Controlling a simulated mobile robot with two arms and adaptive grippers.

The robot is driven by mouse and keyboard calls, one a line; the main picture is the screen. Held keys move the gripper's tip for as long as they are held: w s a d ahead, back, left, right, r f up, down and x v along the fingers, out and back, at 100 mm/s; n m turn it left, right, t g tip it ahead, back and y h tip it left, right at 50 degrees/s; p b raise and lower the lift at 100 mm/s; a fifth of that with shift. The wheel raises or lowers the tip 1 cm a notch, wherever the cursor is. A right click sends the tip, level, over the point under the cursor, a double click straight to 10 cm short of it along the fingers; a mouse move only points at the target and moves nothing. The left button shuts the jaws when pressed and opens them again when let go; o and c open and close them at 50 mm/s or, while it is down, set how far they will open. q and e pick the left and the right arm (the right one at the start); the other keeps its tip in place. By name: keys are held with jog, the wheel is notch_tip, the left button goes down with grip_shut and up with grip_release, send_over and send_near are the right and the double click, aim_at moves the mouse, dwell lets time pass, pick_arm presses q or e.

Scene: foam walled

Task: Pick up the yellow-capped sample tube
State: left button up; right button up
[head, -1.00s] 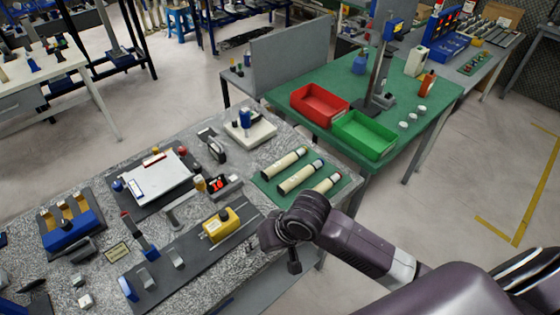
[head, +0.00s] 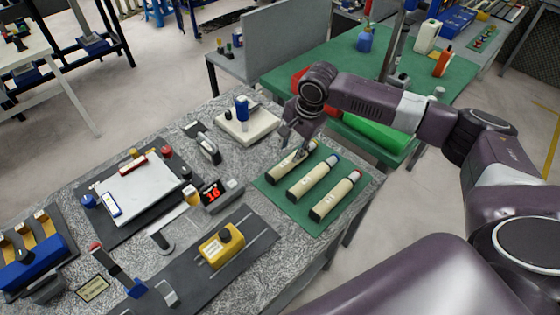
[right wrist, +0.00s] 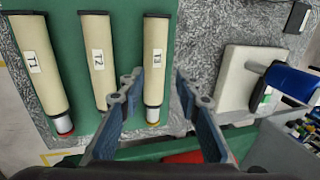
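The yellow-capped sample tube (right wrist: 155,60) is a long cream tube labelled T3, with a dark collar and a yellow end. It lies on the green mat (head: 270,192) and is the leftmost tube (head: 283,165) in the head view, its cap end partly hidden by my right gripper. My right gripper (head: 301,146) is over that cap end. In the right wrist view, its two blue-grey fingers (right wrist: 160,88) are apart, with the tube's capped end showing between them, nearer the left finger. I cannot tell the height gap. My left gripper is not in view.
Tube T2 (head: 313,178) and red-capped tube T1 (head: 335,197) lie alongside on the mat. A white block with a blue part (head: 247,128) stands behind-left. A display reading 16 (head: 211,193) and a yellow box (head: 222,246) are left. A green bin (head: 380,132) is beyond my arm.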

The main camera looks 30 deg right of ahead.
aim_at(286, 164)
jog(key=shift+s+f, duration=0.1)
jog(key=shift+s, duration=0.05)
jog(key=shift+s+a+f+p, duration=0.15)
jog(key=shift+s+f+p, duration=0.3)
jog(key=shift+f, duration=0.1)
jog(key=shift+a+p+x, duration=0.2)
jog(key=shift+p+x, duration=0.45)
jog(key=shift+x, duration=0.45)
jog(key=x, duration=0.2)
jog(key=shift+w+f, duration=0.3)
jog(key=shift+f, duration=0.35)
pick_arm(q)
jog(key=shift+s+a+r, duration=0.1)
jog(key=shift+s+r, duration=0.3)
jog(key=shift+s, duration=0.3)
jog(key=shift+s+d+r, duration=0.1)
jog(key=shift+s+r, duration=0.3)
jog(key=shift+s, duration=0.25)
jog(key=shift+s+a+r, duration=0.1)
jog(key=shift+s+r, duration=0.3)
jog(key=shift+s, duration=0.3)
pick_arm(e)
grip_shut()
